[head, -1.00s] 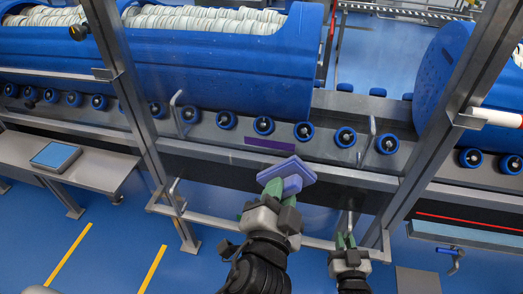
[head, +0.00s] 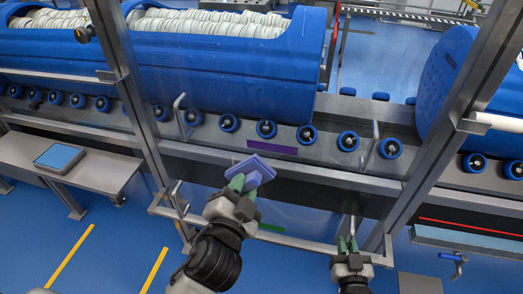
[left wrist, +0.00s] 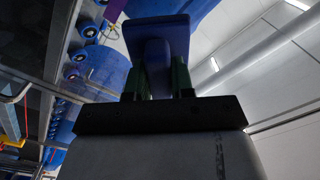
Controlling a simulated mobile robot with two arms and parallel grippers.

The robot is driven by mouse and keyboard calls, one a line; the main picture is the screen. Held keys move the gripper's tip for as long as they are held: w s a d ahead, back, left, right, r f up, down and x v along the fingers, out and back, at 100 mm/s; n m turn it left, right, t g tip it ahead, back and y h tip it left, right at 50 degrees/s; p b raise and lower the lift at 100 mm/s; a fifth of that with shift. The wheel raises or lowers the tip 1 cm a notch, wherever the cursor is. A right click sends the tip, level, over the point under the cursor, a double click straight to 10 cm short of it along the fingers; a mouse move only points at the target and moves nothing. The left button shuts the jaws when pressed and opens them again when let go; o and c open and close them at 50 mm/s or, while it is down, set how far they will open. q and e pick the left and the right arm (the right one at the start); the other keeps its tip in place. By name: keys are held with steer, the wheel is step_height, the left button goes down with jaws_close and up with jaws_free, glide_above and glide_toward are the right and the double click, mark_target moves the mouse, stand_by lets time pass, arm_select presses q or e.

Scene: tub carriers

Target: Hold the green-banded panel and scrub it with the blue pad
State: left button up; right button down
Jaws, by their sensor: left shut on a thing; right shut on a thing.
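The clear panel with the green band (head: 270,228) spans between the metal posts in the lower middle of the head view. My right gripper (head: 347,243) is shut on the upright handle (head: 352,225) at the panel's right side. My left gripper (head: 242,187) is shut on the blue pad (head: 252,166), which looks bluish purple in the head view. The pad is in front of the upper part of the panel; I cannot tell whether it touches. The left wrist view also shows the pad (left wrist: 157,45) between the green fingers.
A purple-banded panel (head: 272,149) with two handles sits above. Behind are rollers (head: 228,123) and a big blue tub (head: 220,55) of white items. A metal bench (head: 110,165) with a blue-topped block (head: 60,157) stands left. A red-striped panel (head: 470,226) is at right.

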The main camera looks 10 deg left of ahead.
steer(key=shift+f, duration=0.1)
arm_select(q)
steer(key=w+a+f, duration=0.3)
steer(key=a, duration=0.5)
steer(key=shift+f, duration=0.35)
steer(key=shift+w, duration=1)
stand_by(0.3)
steer(key=shift+d, duration=2.05)
steer(key=shift+w+a, duration=0.2)
steer(key=shift+a, duration=1.9)
steer(key=shift+s, duration=2.5)
